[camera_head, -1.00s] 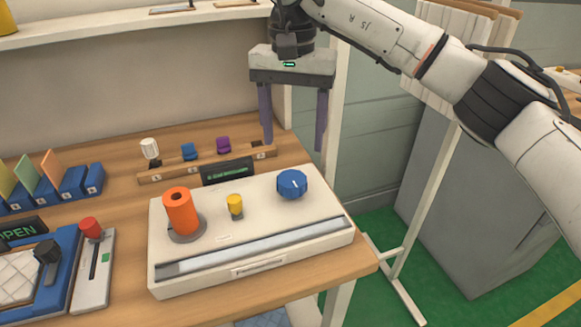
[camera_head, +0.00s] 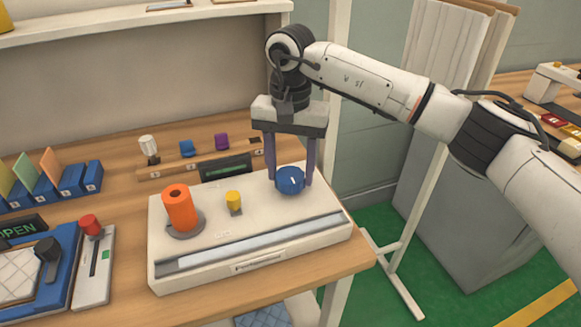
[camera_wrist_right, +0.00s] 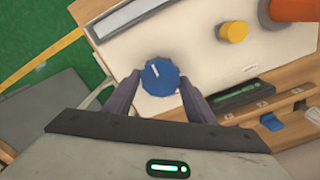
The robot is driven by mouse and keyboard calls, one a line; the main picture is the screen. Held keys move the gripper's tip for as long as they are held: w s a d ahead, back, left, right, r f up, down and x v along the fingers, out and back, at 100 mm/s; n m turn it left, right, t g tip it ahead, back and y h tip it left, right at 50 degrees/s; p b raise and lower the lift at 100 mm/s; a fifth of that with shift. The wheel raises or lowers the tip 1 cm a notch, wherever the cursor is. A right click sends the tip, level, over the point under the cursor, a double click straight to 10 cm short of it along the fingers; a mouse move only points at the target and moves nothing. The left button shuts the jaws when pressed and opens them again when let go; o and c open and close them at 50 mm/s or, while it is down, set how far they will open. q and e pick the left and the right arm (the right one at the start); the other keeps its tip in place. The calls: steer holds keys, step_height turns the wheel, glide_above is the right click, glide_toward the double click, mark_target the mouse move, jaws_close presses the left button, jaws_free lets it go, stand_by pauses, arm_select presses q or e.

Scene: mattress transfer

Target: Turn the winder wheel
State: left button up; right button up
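The blue winder wheel (camera_head: 290,180), a ridged knob with a white mark, sits on the right part of the white winder box (camera_head: 250,221). My right gripper (camera_head: 291,183) points down over it, with one finger on each side of the knob. In the right wrist view the knob (camera_wrist_right: 160,76) lies between the two fingertips (camera_wrist_right: 159,88). The fingers are spread apart; a small gap seems to remain, but contact is hard to tell. An orange spool (camera_head: 179,209) and a yellow knob (camera_head: 233,201) stand on the same box. My left gripper is not in view.
A wooden rail (camera_head: 160,172) with white, blue and purple pegs and a small dark display (camera_head: 226,168) stand behind the box. A red-knobbed lever panel (camera_head: 92,270) and blue slotted holders are at the left. The table edge and a white post are at the right.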

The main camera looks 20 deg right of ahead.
steer(key=c, duration=0.6)
steer(key=shift+m, duration=0.3)
